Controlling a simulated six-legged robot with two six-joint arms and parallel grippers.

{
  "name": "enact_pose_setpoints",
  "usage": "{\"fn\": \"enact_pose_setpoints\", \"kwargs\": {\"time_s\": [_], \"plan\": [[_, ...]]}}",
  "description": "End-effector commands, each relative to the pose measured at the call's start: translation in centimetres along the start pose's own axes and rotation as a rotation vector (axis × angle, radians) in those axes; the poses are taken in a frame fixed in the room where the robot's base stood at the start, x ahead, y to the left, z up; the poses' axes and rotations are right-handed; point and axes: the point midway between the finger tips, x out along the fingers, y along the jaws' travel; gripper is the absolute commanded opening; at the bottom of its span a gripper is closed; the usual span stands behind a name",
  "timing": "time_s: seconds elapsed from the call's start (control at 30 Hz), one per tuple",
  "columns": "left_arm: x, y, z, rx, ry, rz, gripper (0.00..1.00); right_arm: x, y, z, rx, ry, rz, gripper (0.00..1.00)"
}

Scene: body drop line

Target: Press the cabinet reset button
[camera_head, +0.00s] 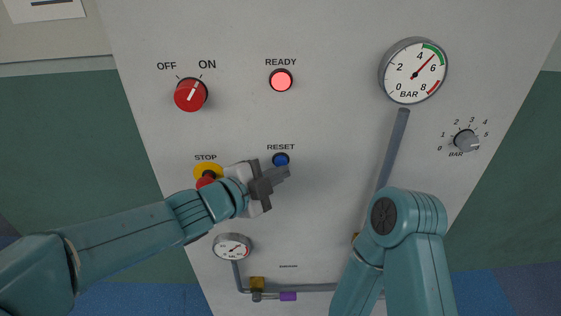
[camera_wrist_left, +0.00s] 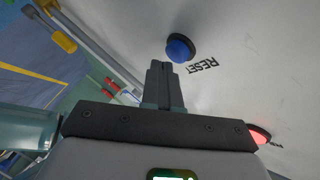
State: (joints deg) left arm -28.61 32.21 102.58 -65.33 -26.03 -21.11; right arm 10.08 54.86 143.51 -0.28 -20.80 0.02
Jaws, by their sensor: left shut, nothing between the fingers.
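The blue reset button (camera_head: 281,159) is on the pale cabinet front under the word RESET, in the middle of the head view. It also shows in the left wrist view (camera_wrist_left: 180,48), in a dark ring. My left gripper (camera_head: 287,170) is shut and empty. Its fingertips are just below the button in the head view. In the left wrist view the shut fingers (camera_wrist_left: 160,66) point up toward the cabinet, with their tips beside the button. I cannot tell whether they touch it. My right arm is folded at the lower right, and its gripper is not visible.
A red READY lamp (camera_head: 281,80) glows above the button. A red OFF/ON switch (camera_head: 191,94) points toward ON. The yellow and red STOP button (camera_head: 208,173) is partly behind my left wrist. A large gauge (camera_head: 413,71) and a knob (camera_head: 466,140) are at right. Pipes run below.

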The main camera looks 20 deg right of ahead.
Motion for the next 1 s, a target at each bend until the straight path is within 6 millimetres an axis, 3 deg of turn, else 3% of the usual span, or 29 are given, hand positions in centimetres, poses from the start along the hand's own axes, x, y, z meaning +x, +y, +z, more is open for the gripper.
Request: {"fn": "enact_pose_setpoints", "kwargs": {"time_s": [1.0], "plan": [[0.59, -0.44, 0.39, 0.0, 0.001, 0.0, 0.0, -0.64, -0.23, 0.01, 0.0, 0.0, 0.0, 0.0]]}}
